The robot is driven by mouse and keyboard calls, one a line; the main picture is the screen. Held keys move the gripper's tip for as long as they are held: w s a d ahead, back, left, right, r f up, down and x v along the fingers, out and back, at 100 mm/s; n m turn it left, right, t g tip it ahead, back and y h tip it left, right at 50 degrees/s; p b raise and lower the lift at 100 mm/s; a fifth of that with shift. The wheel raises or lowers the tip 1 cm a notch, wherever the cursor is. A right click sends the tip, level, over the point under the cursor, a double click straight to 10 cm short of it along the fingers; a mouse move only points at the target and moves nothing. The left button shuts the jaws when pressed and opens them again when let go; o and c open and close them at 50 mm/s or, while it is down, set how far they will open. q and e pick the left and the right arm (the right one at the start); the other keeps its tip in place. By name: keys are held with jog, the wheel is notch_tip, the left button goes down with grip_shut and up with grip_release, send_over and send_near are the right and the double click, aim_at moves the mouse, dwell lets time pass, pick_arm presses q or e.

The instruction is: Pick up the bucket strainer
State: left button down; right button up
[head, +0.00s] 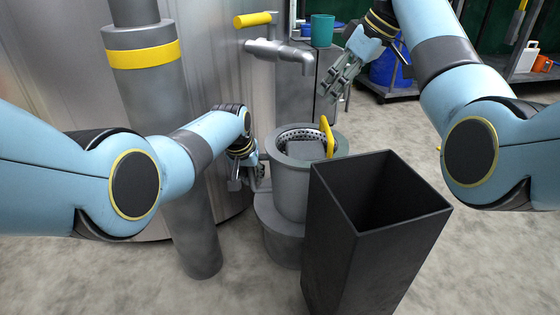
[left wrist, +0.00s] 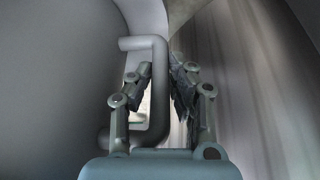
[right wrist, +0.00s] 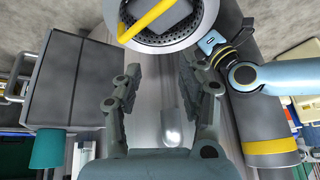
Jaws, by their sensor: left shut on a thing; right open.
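The bucket strainer is a perforated metal basket (head: 297,132) with a yellow handle (head: 329,137) standing up at its right side. It sits inside a grey bucket (head: 290,182); its lower part is hidden. The right wrist view shows its perforated rim (right wrist: 160,41) and yellow handle (right wrist: 150,20) at the top. My left gripper (head: 256,172) is at the bucket's left side, shut on the bucket's grey side handle (left wrist: 160,95). My right gripper (head: 340,82) is open and empty, above and behind the strainer, apart from it; its spread fingers show in the right wrist view (right wrist: 160,75).
A tall black open bin (head: 335,235) stands close at the bucket's front right. A tap with a yellow lever (head: 253,19) juts out behind the bucket. A teal cup (head: 321,30) stands on a cabinet behind. A thick grey pipe (head: 150,80) rises at left.

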jog(key=d+r+m+h, duration=0.1)
jog(key=m, duration=0.4)
jog(key=m+t+h, duration=0.2)
jog(key=m, duration=0.4)
send_near(328, 128)
jog(key=f, duration=0.2)
jog(key=w+f, duration=0.1)
jog(key=f, duration=0.1)
jog(key=shift+d+f, duration=0.1)
jog(key=shift+n, duration=0.3)
jog(key=x, duration=0.5)
jog(key=shift+w+a, duration=0.35)
jog(key=shift+a, duration=0.1)
jog(key=shift+c, duration=0.2)
grip_shut()
